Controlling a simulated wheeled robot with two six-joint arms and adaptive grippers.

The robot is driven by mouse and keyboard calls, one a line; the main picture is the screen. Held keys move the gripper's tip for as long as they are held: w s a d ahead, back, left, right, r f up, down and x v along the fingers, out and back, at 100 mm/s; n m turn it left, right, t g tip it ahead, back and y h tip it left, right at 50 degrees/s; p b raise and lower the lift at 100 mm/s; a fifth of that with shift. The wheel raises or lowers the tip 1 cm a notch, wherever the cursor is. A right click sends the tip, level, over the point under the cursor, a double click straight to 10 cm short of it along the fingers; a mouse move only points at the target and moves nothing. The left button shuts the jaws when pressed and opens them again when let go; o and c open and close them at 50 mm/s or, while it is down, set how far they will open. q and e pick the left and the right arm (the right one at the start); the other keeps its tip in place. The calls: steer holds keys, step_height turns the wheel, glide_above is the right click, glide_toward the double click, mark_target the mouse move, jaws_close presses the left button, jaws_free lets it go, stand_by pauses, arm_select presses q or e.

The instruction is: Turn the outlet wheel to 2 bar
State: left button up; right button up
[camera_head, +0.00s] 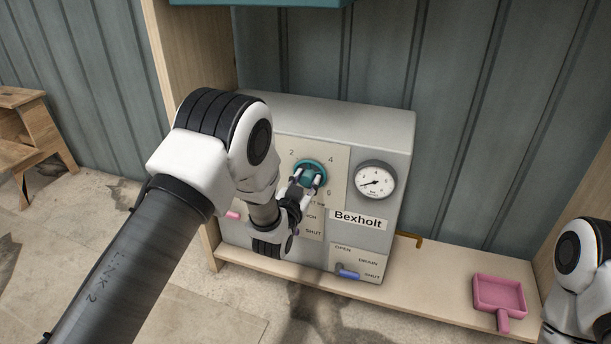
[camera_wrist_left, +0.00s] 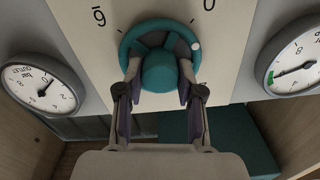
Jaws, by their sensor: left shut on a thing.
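The teal outlet wheel (camera_head: 311,166) is on the front panel of a grey Bexholt box (camera_head: 340,119), over a dial marked 2, 4 and 6. In the left wrist view the wheel (camera_wrist_left: 160,28) has a round hub and a white dot on its rim, near the 0 mark. My left gripper (camera_head: 306,180) is shut on the wheel, a finger on each side of the hub. The outlet gauge (camera_head: 374,182) is right of the wheel; its needle points to the lower left, near the low end. It also shows in the left wrist view (camera_wrist_left: 38,88).
A second gauge with a green mark (camera_wrist_left: 297,65) shows in the wrist view; my left arm hides it in the head view. A blue drain lever (camera_head: 348,272) is low on the box. A pink dustpan-like tray (camera_head: 499,293) lies on the wooden shelf (camera_head: 425,303). My right arm is at the right edge.

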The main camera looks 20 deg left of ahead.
arm_select(q)
steer(key=m, duration=0.1)
steer(key=m+p, duration=0.1)
steer(key=m, duration=0.1)
steer(key=shift+r+m+p, duration=0.25)
steer(key=shift+m+p, duration=0.15)
steer(key=m+p, duration=0.1)
steer(key=m, duration=0.2)
steer(key=shift+w+d+m+p, duration=0.1)
steer(key=shift+m+p, duration=0.2)
steer(key=m+p, duration=0.1)
steer(key=m, duration=0.2)
steer(key=shift+f, duration=0.1)
steer(key=shift+m+p, duration=0.4)
steer(key=shift+m, duration=1.1)
steer(key=o, duration=1.2)
steer(key=shift+f, duration=0.15)
steer(key=shift+c, duration=0.2)
steer(key=shift+f, duration=0.1)
